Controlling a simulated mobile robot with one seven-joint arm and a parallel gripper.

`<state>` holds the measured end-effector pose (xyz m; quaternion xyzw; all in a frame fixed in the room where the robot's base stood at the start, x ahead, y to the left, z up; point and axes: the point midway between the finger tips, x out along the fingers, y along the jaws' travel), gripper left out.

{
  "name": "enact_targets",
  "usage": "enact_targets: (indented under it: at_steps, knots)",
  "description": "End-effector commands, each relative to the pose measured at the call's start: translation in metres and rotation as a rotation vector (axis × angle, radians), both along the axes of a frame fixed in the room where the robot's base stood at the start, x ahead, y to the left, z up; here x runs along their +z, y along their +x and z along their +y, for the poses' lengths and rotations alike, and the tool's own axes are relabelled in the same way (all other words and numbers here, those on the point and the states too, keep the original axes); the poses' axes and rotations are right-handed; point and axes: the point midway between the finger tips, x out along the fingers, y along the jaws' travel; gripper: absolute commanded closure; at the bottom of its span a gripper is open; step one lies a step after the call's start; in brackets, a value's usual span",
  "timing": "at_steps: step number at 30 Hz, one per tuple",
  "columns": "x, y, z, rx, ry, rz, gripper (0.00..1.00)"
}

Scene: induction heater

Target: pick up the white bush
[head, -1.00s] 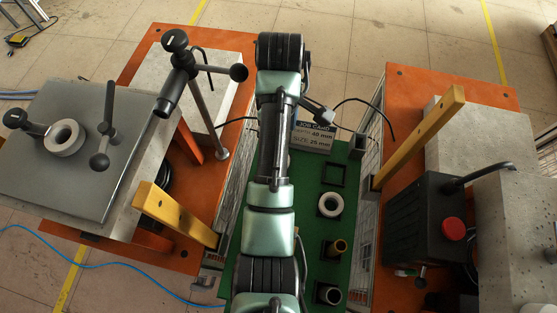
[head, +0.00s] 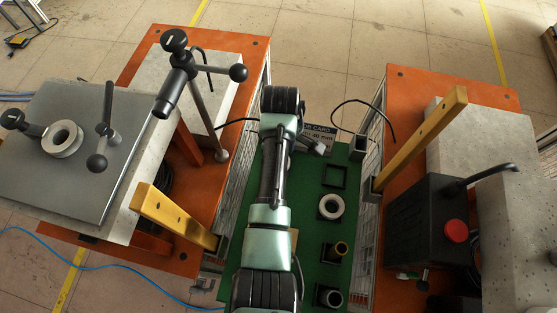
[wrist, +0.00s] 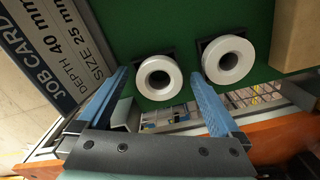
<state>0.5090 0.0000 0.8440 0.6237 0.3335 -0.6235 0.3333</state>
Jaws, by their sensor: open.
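Two white ring-shaped bushes show in the wrist view, each by a black square holder on the green board. The left white bush (wrist: 158,77) appears between my fingertips; the right white bush (wrist: 228,59) is outside the right finger. My gripper (wrist: 158,76) is open and empty, with blue fingers apart. I cannot tell whether the fingers touch the left bush. In the head view one white bush (head: 331,206) shows on the green board; my arm hides part of the board and most of the gripper.
The job card (head: 318,137) stands at the board's far end. A pale ring (head: 62,138) lies on the left plate.

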Motion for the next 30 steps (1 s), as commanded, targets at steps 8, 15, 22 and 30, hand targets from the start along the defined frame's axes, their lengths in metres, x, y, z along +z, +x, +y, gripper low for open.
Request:
enact_targets:
  at_steps: [8,15,22,30]
  knots:
    - [0.0005,0.0001,0.0001,0.000,0.000,0.000,0.34]
    - [0.0007,0.0001,0.0000,0.000,0.000,0.000,0.77]
    - [0.0013,0.0006,0.0001,0.000,0.000,-0.001,0.99]
    - [0.0073,0.0011,0.0000,0.000,0.000,-0.002,0.99]
